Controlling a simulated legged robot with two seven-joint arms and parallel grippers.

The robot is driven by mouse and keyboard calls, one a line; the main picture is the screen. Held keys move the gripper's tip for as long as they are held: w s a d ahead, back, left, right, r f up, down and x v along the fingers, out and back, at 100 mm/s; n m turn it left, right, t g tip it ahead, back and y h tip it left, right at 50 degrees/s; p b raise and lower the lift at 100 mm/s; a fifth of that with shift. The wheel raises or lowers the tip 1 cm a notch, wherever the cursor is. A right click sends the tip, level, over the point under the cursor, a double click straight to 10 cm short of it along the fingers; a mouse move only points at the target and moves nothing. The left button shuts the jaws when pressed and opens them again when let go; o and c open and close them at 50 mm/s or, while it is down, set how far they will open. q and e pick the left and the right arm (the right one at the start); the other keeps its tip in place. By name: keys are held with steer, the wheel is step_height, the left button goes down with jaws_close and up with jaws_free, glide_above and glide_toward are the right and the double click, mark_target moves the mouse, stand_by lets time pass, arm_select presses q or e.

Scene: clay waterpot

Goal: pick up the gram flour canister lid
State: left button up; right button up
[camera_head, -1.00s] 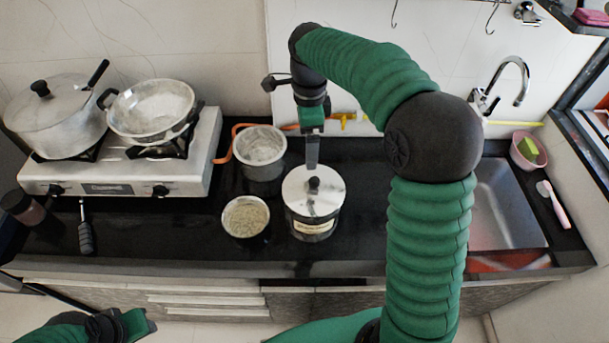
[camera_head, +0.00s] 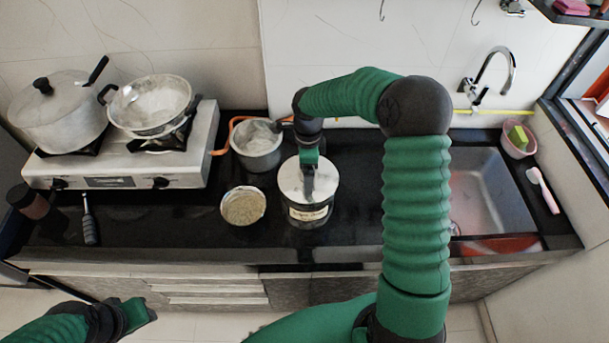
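The gram flour canister (camera_head: 308,213) stands upright on the black counter, with a label on its front. Its round pale lid (camera_head: 290,181) sits on top. My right gripper (camera_head: 309,182) points down over the middle of the lid, at the knob. The gripper hides the knob, and I cannot tell whether its fingers are open or closed around it. My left gripper (camera_head: 139,312) is low at the left, in front of the counter and far from the canister; its finger state is not clear.
A bowl of grain (camera_head: 243,207) stands just left of the canister, with a metal pot (camera_head: 257,146) behind it. A stove (camera_head: 120,172) with two pans is at the left. A sink (camera_head: 490,190) is at the right. The counter front is mostly clear.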

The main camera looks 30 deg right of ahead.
steer(key=shift+w+d+f, duration=0.15)
steer(key=shift+d+f, duration=0.1)
steer(key=shift+d, duration=0.05)
steer(key=c, duration=0.6)
steer(key=shift+s+a+r, duration=0.1)
steer(key=shift+s, duration=0.1)
steer(key=c, duration=1)
jaws_close()
